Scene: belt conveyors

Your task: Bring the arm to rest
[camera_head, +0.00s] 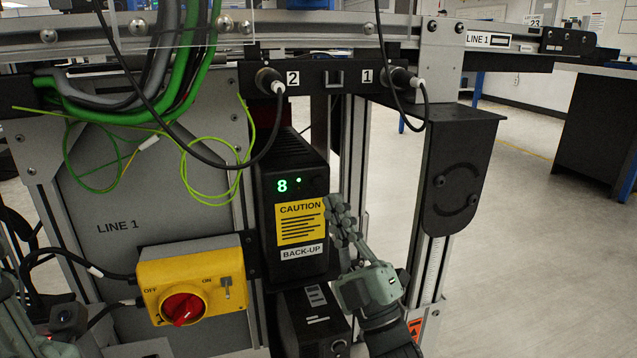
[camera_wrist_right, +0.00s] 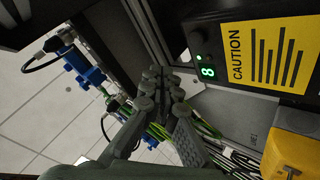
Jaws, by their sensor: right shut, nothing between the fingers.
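My right gripper (camera_head: 341,212) is shut and empty, its fingers pointing up beside the right edge of the black back-up unit (camera_head: 282,182). I cannot tell whether it touches the unit. In the right wrist view the closed fingers (camera_wrist_right: 160,76) show in the middle, with the unit's yellow caution label (camera_wrist_right: 262,55) and green "8" display (camera_wrist_right: 208,72) to their right. A grey-green part of my left arm shows in the lower left corner of the head view; its fingers are hidden.
A yellow switch box (camera_head: 193,277) with a red knob sits left of the unit. Black cables hang from two plugs (camera_head: 268,80) on the rail above. Green cables (camera_head: 188,75) loop at upper left. A black bracket (camera_head: 458,170) stands to the right, with open floor (camera_head: 530,230) beyond.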

